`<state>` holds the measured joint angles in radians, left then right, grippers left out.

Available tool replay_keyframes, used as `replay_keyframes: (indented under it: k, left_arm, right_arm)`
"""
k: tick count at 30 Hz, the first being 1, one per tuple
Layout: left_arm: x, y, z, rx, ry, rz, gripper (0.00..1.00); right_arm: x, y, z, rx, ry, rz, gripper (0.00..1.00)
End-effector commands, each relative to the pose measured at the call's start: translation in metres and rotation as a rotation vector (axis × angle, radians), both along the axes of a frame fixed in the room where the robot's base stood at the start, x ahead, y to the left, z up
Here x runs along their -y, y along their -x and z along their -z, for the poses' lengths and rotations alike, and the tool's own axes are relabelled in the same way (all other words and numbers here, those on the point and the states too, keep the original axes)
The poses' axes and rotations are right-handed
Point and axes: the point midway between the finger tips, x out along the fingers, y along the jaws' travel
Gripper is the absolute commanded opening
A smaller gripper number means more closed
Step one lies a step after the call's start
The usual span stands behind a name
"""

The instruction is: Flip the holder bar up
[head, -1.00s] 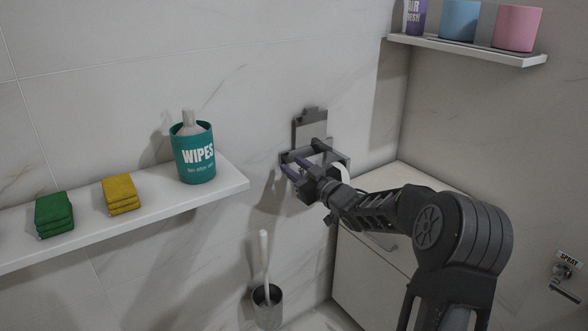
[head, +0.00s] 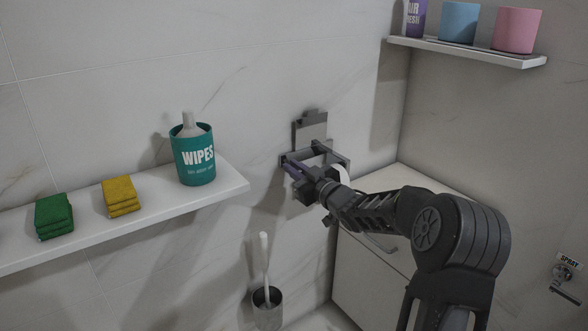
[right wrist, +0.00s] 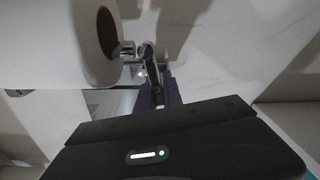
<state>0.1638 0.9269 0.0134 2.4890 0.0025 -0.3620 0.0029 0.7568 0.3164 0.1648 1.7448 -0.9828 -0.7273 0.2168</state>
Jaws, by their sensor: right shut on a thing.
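The holder (head: 312,131) is a dark grey metal fitting on the marble wall, with a plate above and a frame sticking out below. My right gripper (head: 295,166) is at the left front of this frame, shut on the holder bar. In the right wrist view the fingers (right wrist: 152,80) meet at the metal bar end (right wrist: 133,52), beside the open end of a white paper roll (right wrist: 60,45). A sliver of the roll shows behind my wrist in the head view (head: 342,173). My fingers and wrist hide part of the bar. My left gripper is out of view.
A white shelf (head: 225,183) at left carries a teal wipes tub (head: 196,160) and green and yellow cloths. A toilet brush (head: 266,293) stands below. A white cabinet (head: 365,262) is at right, under a corner shelf (head: 470,50) with cups.

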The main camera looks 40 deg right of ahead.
Motion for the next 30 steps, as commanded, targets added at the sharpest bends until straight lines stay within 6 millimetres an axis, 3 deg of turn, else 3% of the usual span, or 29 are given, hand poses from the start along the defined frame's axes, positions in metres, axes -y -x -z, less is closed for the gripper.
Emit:
replay_keyframes:
  k: [6, 15, 24, 25, 30]
  left_arm:
    - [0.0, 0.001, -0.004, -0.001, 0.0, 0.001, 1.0]
    - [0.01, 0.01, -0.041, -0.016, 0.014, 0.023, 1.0]
    - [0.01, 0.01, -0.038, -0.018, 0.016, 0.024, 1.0]
    - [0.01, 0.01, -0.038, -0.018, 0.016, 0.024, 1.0]
    - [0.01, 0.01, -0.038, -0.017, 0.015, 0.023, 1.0]
  right_arm:
    - [0.001, 0.0, -0.001, -0.001, -0.012, 0.0, 0.0]
    - [0.011, 0.0, -0.005, 0.001, -0.209, -0.001, 0.0]
    - [0.013, 0.0, -0.001, 0.003, -0.235, 0.0, 0.0]
    - [0.013, 0.0, -0.001, 0.003, -0.235, 0.0, 0.12]
    - [0.013, 0.0, -0.001, 0.003, -0.234, 0.0, 0.26]
